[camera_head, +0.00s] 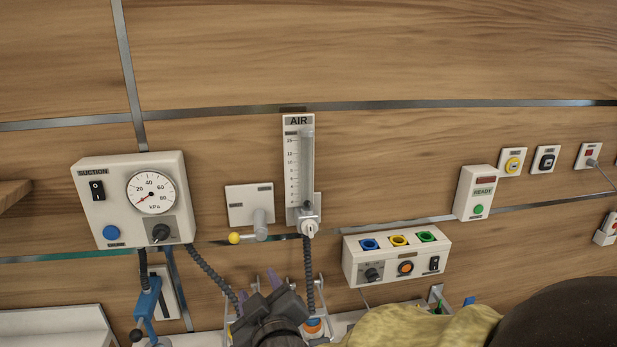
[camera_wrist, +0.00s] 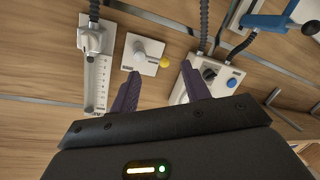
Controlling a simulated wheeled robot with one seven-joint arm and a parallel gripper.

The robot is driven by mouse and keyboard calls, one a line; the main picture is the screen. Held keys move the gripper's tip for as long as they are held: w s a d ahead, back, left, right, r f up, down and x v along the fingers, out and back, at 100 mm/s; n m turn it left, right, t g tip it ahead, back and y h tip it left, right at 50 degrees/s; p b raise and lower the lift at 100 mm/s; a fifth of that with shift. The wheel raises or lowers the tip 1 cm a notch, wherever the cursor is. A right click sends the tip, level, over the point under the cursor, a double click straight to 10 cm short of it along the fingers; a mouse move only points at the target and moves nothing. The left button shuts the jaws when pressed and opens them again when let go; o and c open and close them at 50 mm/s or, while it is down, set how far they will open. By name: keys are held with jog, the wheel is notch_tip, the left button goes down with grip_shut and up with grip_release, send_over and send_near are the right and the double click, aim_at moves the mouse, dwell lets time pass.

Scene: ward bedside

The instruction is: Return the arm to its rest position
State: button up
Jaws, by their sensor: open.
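My gripper (camera_head: 265,285) is at the bottom centre of the head view, in front of the wall panel and below the AIR flowmeter (camera_head: 299,165). In the wrist view its two purple fingers (camera_wrist: 160,92) are apart with nothing between them. Past the fingertips in that view are a white wall plate (camera_wrist: 147,54) with a grey knob and a yellow ball, the flowmeter on the left, and the suction unit (camera_wrist: 207,78) on the right, partly hidden by a finger. The lower part of my arm is out of view.
The suction unit (camera_head: 135,200) hangs at the left, with dark corrugated hoses (camera_head: 208,270) running down near my gripper. A blue clamp (camera_head: 147,305) stands at lower left. A white box with coloured sockets (camera_head: 397,253) is to the right. A yellow cloth-like thing (camera_head: 430,328) is at lower right.

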jog(key=d+f+m+g+h, duration=0.2)
jog(key=d+f+m+g, duration=0.2)
jog(key=d+f, duration=0.4)
jog(key=d+f+m+g+h, duration=0.3)
jog(key=d+f+g, duration=0.2)
jog(key=d, duration=0.5)
jog(key=s+d+f+m+g+h, duration=0.1)
jog(key=s+d+f+m+g, duration=0.1)
jog(key=s+d, duration=0.4)
jog(key=shift+s+d+f+m+g, duration=0.25)
jog(key=shift+d+m+g, duration=0.5)
jog(key=shift+d, duration=0.3)
